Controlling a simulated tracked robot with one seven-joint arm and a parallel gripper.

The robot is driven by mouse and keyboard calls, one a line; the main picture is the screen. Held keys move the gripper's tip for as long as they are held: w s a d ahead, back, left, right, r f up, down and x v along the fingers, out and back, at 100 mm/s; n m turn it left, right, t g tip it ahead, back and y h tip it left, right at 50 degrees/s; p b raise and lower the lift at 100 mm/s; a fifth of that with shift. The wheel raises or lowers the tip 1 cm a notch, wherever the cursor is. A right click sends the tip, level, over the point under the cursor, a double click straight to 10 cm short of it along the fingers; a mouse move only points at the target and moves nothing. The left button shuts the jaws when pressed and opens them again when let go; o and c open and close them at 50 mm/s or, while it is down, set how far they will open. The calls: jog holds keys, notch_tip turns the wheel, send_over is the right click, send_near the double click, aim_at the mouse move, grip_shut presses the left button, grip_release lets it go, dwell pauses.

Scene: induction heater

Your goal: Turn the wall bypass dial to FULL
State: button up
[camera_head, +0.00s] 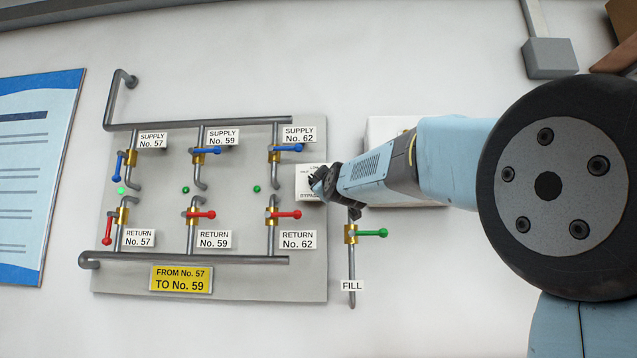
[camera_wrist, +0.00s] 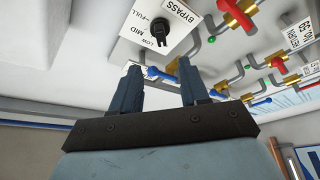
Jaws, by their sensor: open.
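The bypass dial is a black knob (camera_wrist: 158,34) on a white plate (camera_wrist: 178,20) marked BYPASS, with LOW, MID and FULL printed around the knob. In the wrist view it appears turned over, just beyond my fingertips. Where the knob points is too small to tell surely. My gripper (camera_wrist: 159,72) is open and empty, its two fingers apart and clear of the knob in this view. In the head view, my gripper (camera_head: 321,184) is at the wall and hides the knob; only the left part of the bypass plate (camera_head: 305,194) shows.
Left of the dial is a grey pipe panel (camera_head: 310,262) with blue supply valves and red return valves. A green-handled fill valve (camera_head: 371,233) is just below my gripper. A white box (camera_head: 385,128) is on the wall behind my arm. A yellow sign (camera_head: 181,279) hangs below the pipes.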

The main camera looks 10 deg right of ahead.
aim_at(315, 180)
jog(key=x, duration=1.2)
jog(key=shift+w, duration=0.45)
jog(key=shift+c, duration=0.4)
